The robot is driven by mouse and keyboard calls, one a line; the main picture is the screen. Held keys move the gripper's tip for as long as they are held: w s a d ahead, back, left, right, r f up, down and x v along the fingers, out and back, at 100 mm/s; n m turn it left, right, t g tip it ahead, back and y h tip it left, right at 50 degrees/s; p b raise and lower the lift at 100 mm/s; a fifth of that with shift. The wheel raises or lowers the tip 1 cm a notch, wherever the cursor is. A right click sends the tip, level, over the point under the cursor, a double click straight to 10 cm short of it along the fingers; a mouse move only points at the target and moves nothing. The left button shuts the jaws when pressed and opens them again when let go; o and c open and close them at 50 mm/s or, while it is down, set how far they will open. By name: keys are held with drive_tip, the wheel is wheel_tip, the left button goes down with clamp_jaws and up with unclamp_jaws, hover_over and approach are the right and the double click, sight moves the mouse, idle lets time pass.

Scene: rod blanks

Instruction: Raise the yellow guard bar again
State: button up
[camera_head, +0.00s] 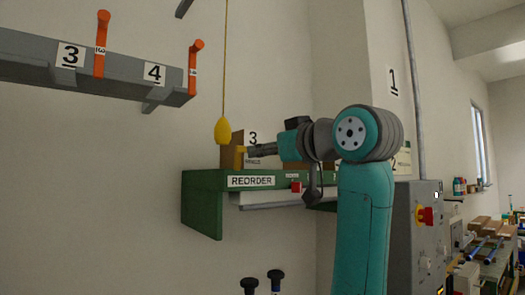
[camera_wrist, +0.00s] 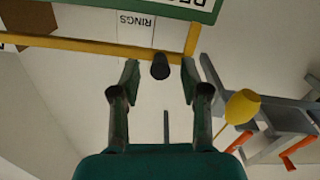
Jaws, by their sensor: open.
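The yellow guard bar (camera_wrist: 90,46) runs across the upper part of the wrist view, in front of a "RINGS" label and a brown box. It meets a short yellow piece (camera_wrist: 193,40) near the green shelf edge. A dark round knob (camera_wrist: 160,66) sits just in front of the bar, between my fingertips. My gripper (camera_wrist: 159,72) is open, with a finger on each side of the knob and gaps between.
The green "REORDER" shelf (camera_head: 203,182) lies just below my gripper. A yellow pull bulb (camera_head: 223,130) hangs on a cord close left of it. A grey rail (camera_head: 120,82) with orange pegs is at upper left. A grey control box (camera_head: 418,230) stands at right.

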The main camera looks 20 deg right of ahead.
drive_tip(key=shift+x, duration=0.85)
drive_tip(key=shift+c, duration=0.2)
clamp_jaws()
drive_tip(key=shift+w+r+g, duration=0.15)
drive_tip(key=shift+r+g, duration=0.05)
drive_tip(key=shift+g, duration=0.3)
drive_tip(key=shift+o, duration=0.2)
unclamp_jaws()
